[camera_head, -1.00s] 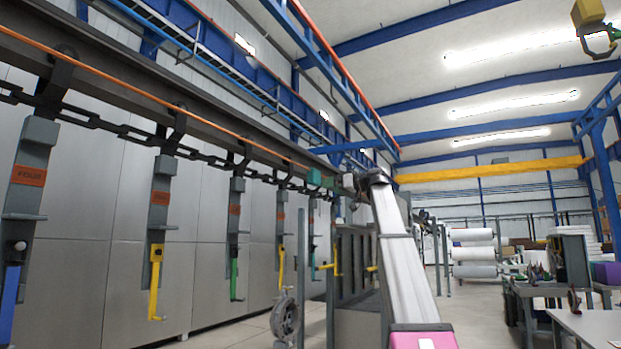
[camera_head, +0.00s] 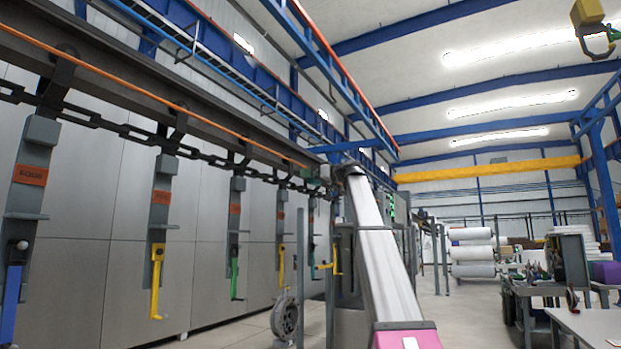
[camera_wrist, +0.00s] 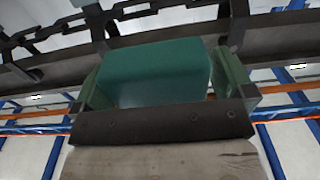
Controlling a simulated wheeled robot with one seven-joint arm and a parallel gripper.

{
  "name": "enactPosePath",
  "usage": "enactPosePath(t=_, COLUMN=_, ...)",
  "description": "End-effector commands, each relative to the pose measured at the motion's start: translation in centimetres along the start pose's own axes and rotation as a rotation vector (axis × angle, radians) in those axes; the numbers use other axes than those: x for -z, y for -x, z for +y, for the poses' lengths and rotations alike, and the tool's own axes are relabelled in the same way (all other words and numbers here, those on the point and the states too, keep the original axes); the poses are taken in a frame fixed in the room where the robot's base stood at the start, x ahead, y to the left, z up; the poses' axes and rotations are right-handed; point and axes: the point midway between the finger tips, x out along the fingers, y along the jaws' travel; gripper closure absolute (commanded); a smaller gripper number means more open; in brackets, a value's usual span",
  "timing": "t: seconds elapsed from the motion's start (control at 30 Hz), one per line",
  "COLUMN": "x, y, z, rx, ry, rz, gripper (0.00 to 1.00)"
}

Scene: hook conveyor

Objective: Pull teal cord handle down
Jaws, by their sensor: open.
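The teal block that I take for the cord handle (camera_wrist: 155,72) fills the middle of the wrist view, with a flat, plain front. My gripper (camera_wrist: 162,66) is open, with one greenish finger at the block's left side and one at its right. The block appears between the fingers; I cannot tell whether they touch it. In the head view my gripper (camera_head: 334,173) is small, at the top of my raised white arm, beside the conveyor rail. A small greenish patch there is partly hidden, and I cannot separate handle from fingers.
The overhead rail (camera_head: 150,97) with its chain (camera_head: 95,120) and orange cord runs along the left. Grey hanging plates (camera_head: 160,195) carry blue, yellow and green hooks. A reel (camera_head: 285,318) stands below. Work tables (camera_head: 590,325) are at the right; open floor lies behind my arm.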

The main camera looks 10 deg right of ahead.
Motion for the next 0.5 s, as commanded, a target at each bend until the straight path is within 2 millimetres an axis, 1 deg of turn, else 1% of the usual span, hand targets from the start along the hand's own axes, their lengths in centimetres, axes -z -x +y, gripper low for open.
enactPosePath(t=0.1, x=0.0, y=-0.55, z=-0.01, rx=0.0, ry=0.0, rz=0.0, gripper=0.0)
enactPosePath(t=0.37, x=-0.04, y=-0.61, z=-0.02, rx=0.0, ry=0.0, rz=0.0, gripper=0.0)
enactPosePath(t=0.47, x=-0.04, y=-0.61, z=-0.02, rx=0.001, ry=0.0, rz=0.0, gripper=0.29)
enactPosePath(t=0.5, x=-0.04, y=-0.6, z=-0.02, rx=0.001, ry=0.0, rz=0.0, gripper=0.42)
